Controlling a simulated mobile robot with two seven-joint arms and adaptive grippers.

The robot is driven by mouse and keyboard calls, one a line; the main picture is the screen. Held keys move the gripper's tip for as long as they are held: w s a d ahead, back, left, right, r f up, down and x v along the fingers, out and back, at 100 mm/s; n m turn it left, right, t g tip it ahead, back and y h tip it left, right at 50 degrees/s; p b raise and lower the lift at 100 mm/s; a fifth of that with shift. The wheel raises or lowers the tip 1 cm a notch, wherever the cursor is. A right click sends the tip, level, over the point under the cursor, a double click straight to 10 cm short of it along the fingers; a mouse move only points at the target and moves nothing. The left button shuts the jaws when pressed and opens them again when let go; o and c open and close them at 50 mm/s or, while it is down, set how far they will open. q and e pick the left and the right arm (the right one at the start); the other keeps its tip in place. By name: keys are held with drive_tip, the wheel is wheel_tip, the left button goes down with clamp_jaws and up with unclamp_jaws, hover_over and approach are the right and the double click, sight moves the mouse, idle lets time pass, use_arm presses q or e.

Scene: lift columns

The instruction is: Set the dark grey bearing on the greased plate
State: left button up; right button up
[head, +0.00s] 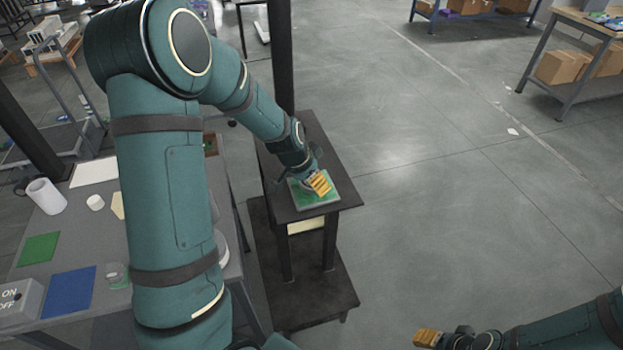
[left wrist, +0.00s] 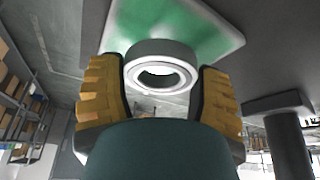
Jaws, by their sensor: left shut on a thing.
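The greased plate (head: 313,201) lies on a small dark table, its top green with a pale edge. It also shows at the top of the left wrist view (left wrist: 212,24). My left gripper (head: 320,183) is over the plate with its yellow fingers. In the left wrist view the fingers are shut on the dark grey bearing (left wrist: 162,48), a ring with a pale inner face. The bearing is in front of the plate; I cannot tell whether they touch. In the head view the gripper mostly hides the bearing. My right gripper (head: 427,338) is at the bottom right, away from the table.
The small dark table (head: 285,215) has a post at its back and a lower shelf. A grey workbench (head: 62,222) at the left holds a green mat (head: 39,249), a blue mat (head: 70,290), a white roll (head: 46,196) and a switch box (head: 18,302).

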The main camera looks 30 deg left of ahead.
use_arm(q)
drive_tip(key=shift+f+b, duration=0.7)
drive_tip(key=shift+b, duration=0.15)
idle(0.9)
drive_tip(key=o, duration=1.3)
drive_tip(key=shift+o, duration=0.2)
drive_tip(key=shift+r+p, duration=0.85)
drive_tip(key=shift+r, duration=0.3)
drive_tip(key=shift+r+p, duration=1.65)
drive_tip(key=shift+r, duration=0.75)
